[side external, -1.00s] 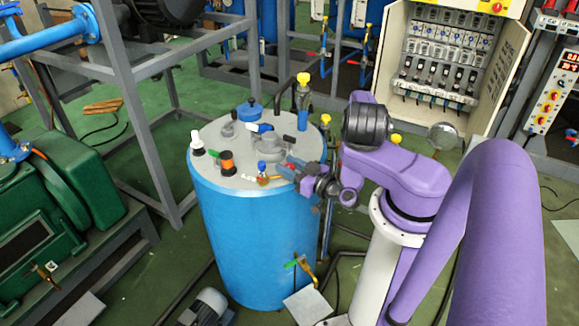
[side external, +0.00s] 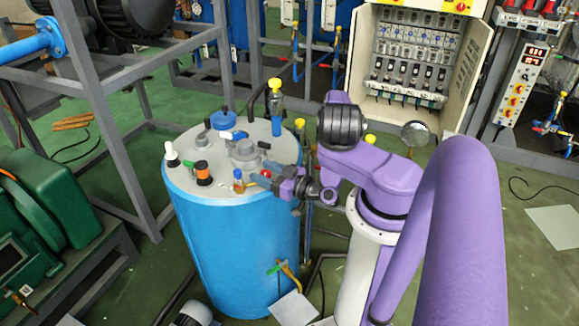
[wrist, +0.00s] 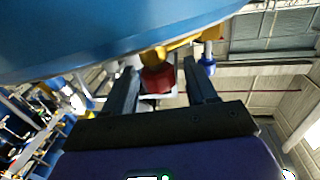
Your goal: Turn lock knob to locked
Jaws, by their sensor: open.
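A red knob-like part (wrist: 157,80) with a yellow piece above it shows between my fingers in the wrist view; I cannot tell whether it is the lock knob or which way it is set. My gripper (wrist: 160,68) is open, with one dark finger on each side of the red part and visible gaps beside it. In the side external view, my gripper (side external: 261,181) is at the near right rim of the blue tank's grey lid (side external: 215,180). A small red part (side external: 265,173) shows there by the fingers, which partly hide it.
A blue-capped fitting (side external: 238,176) stands just left of my gripper, with an orange-and-black fitting (side external: 203,174) further left. A yellow-topped post (side external: 275,100) rises behind the lid. A grey frame (side external: 125,150) stands left of the blue tank (side external: 235,250).

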